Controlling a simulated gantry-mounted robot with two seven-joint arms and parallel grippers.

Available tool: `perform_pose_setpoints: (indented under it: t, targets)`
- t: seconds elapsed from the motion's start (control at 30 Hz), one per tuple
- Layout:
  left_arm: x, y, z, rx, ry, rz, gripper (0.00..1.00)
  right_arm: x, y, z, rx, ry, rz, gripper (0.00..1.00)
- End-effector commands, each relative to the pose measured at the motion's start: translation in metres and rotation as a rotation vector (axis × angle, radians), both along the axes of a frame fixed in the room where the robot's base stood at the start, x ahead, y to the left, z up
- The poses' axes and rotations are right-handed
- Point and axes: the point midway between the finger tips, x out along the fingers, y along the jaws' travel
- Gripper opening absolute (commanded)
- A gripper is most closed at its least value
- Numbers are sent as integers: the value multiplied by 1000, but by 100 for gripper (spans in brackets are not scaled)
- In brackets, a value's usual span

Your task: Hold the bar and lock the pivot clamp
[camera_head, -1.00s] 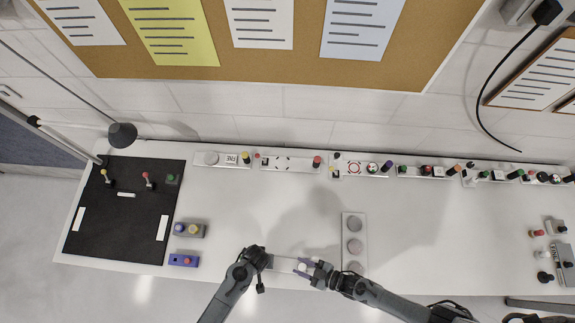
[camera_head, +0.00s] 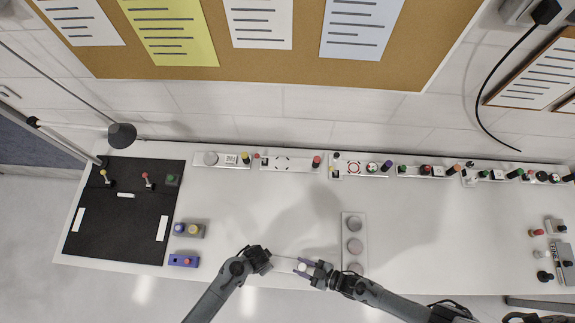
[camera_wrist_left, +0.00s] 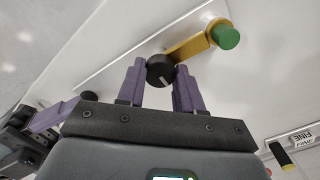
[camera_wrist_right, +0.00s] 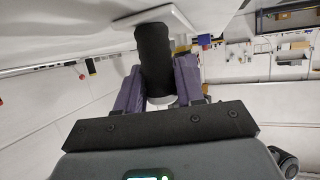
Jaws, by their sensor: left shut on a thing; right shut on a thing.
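My left gripper (camera_head: 268,263) is shut on a black round knob (camera_wrist_left: 160,70) with a pale mark line, seen between its purple fingers in the left wrist view. A short yellow bar (camera_wrist_left: 188,48) with a green knob (camera_wrist_left: 226,37) at its far end runs out from beside the black knob. My right gripper (camera_head: 303,267) is shut on a black cylindrical handle (camera_wrist_right: 154,58) with a pale end. The handle stands on a white plate (camera_wrist_right: 160,15). Whether this handle joins the yellow bar is hidden.
A grey panel with several round discs (camera_head: 354,224) lies just right of my right gripper. A black mat (camera_head: 118,225) and two small button boxes (camera_head: 190,229) are at left. Several control panels (camera_head: 290,163) line the back edge. The middle of the table is clear.

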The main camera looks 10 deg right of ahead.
Motion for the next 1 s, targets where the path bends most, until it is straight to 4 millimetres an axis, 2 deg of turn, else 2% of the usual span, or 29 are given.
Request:
perform_pose_setpoints:
  t: [0.67, 0.7, 0.83, 1.0]
  targets:
    - [0, -2, 1, -3, 0, -64, 5, 0, 0, 0, 0, 0, 0, 0]
    - [0, -2, 1, -3, 0, -64, 40, 0, 0, 0, 0, 0, 0, 0]
    - [0, -1, 0, -2, 0, -63, 60, 0, 0, 0, 0, 0, 0, 0]
    - [0, -1, 0, -1, 0, -62, 61, 0, 0, 0, 1, -1, 0, 0]
